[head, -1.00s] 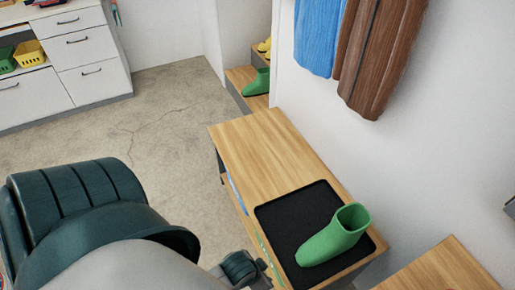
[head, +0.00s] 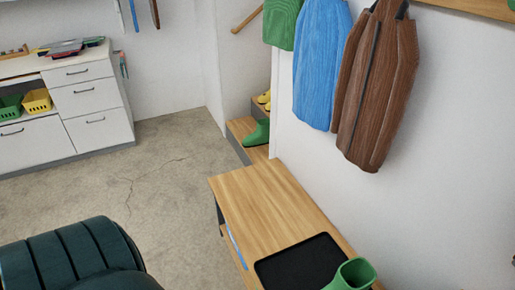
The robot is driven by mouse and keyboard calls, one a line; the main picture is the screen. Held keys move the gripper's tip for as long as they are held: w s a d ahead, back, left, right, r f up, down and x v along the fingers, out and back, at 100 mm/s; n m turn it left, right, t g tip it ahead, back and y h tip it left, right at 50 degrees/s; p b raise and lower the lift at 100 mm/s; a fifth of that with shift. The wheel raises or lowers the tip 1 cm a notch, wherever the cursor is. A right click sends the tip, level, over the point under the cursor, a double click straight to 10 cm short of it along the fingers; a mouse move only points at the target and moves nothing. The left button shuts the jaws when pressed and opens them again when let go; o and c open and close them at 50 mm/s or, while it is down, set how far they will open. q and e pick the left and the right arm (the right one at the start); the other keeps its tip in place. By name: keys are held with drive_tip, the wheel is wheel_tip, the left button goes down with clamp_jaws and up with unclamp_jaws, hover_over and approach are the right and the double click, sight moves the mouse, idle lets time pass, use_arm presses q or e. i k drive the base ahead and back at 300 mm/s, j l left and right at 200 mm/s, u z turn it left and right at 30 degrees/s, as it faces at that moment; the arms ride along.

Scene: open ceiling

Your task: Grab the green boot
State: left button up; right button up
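A green boot (head: 353,275) stands at the bottom edge of the head view, its lower part cut off by the frame. It is at the right side of a black tray (head: 290,268) on a wooden bench (head: 262,209). Another green boot (head: 258,133) rests on a wooden step in the background. Neither of my grippers is in view.
Coats, one blue (head: 322,62) and one brown (head: 377,85), hang on the white wall above the bench. Yellow boots (head: 265,98) sit on a higher step. A white drawer cabinet (head: 92,105) stands at the far left. The concrete floor (head: 150,180) between is clear.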

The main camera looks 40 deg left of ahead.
sight(262, 136)
drive_tip(key=k+j, duration=0.1)
drive_tip(key=j, duration=0.4)
drive_tip(key=k+j, duration=0.1)
drive_tip(key=j, duration=0.35)
drive_tip(key=k+j+z, duration=0.1)
drive_tip(key=j, duration=0.4)
drive_tip(key=k+j, duration=0.1)
drive_tip(key=j, duration=0.4)
drive_tip(key=i+j+z, duration=0.1)
drive_tip(key=j, duration=0.6)
drive_tip(key=i+j, duration=0.15)
drive_tip(key=j, duration=0.55)
drive_tip(key=i+j+z, duration=0.15)
drive_tip(key=j, duration=0.55)
drive_tip(key=i+j, duration=0.1)
drive_tip(key=j, duration=0.4)
drive_tip(key=i+j+z, duration=0.1)
drive_tip(key=j, duration=0.4)
drive_tip(key=i+j, duration=0.1)
drive_tip(key=j, duration=0.4)
drive_tip(key=i+j+z, duration=0.1)
drive_tip(key=j, duration=0.4)
drive_tip(key=i+j+z, duration=0.15)
drive_tip(key=i+j, duration=1.05)
drive_tip(key=j, duration=0.15)
